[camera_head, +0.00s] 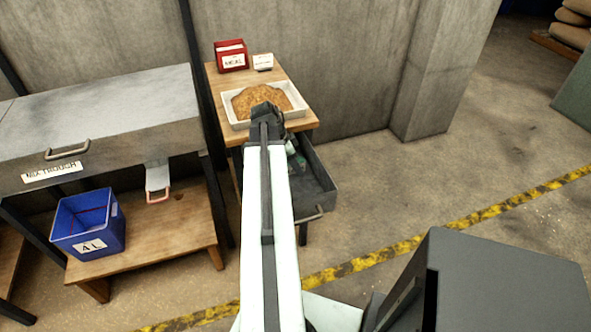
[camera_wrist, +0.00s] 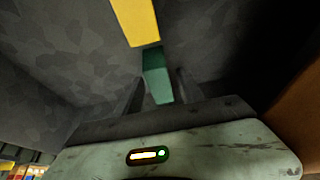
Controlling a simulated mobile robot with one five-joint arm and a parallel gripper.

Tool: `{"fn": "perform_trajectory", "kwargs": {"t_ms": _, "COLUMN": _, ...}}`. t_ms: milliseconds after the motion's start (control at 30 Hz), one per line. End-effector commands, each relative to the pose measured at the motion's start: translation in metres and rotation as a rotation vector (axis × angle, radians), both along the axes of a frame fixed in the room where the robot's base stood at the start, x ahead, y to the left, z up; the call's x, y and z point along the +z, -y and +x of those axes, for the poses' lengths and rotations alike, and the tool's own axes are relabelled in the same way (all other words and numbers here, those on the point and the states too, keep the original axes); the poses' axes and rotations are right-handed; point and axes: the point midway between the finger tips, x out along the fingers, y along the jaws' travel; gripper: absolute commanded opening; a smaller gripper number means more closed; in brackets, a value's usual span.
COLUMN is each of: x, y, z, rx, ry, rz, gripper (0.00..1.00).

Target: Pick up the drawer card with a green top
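In the wrist view a green-topped piece (camera_wrist: 157,78), which looks like the green drawer card, lies inside a dark grey space. The two dark fingers of my gripper (camera_wrist: 160,95) stand apart, one on each side of it. My gripper appears open, and no firm contact with the green piece is visible. A yellow-topped piece (camera_wrist: 137,20) lies just beyond it. In the head view the dark drawer (camera_head: 318,188) is pulled out below the small wooden table. My arm hides much of the drawer, and my fingertips are not clear there.
A tray of grain (camera_head: 298,100), a red MEAL box (camera_head: 231,56) and a small white card (camera_head: 263,62) stand on the wooden table (camera_head: 285,75). A grey trough (camera_head: 120,105) and a blue bin (camera_head: 88,222) are at left.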

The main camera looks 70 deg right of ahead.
Motion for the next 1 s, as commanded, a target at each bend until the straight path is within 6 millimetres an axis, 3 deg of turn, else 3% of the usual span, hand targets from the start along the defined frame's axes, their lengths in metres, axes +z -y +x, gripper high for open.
{"fn": "perform_trajectory", "kwargs": {"t_ms": 33, "x": 0.0, "y": 0.0, "z": 0.0, "rx": 0.0, "ry": 0.0, "rz": 0.0, "gripper": 0.29}}
{"fn": "perform_trajectory", "kwargs": {"t_ms": 133, "x": 0.0, "y": 0.0, "z": 0.0, "rx": 0.0, "ry": 0.0, "rz": 0.0, "gripper": 0.01}}
{"fn": "perform_trajectory", "kwargs": {"t_ms": 433, "x": 0.002, "y": 0.0, "z": 0.0, "rx": -0.001, "ry": 0.0, "rz": 0.0, "gripper": 0.0}}
{"fn": "perform_trajectory", "kwargs": {"t_ms": 567, "x": 0.012, "y": 0.0, "z": -0.001, "rx": -0.001, "ry": 0.0, "rz": 0.0, "gripper": 0.0}}
{"fn": "perform_trajectory", "kwargs": {"t_ms": 1000, "x": 0.097, "y": 0.0, "z": -0.001, "rx": -0.002, "ry": 0.0, "rz": 0.0, "gripper": 0.0}}
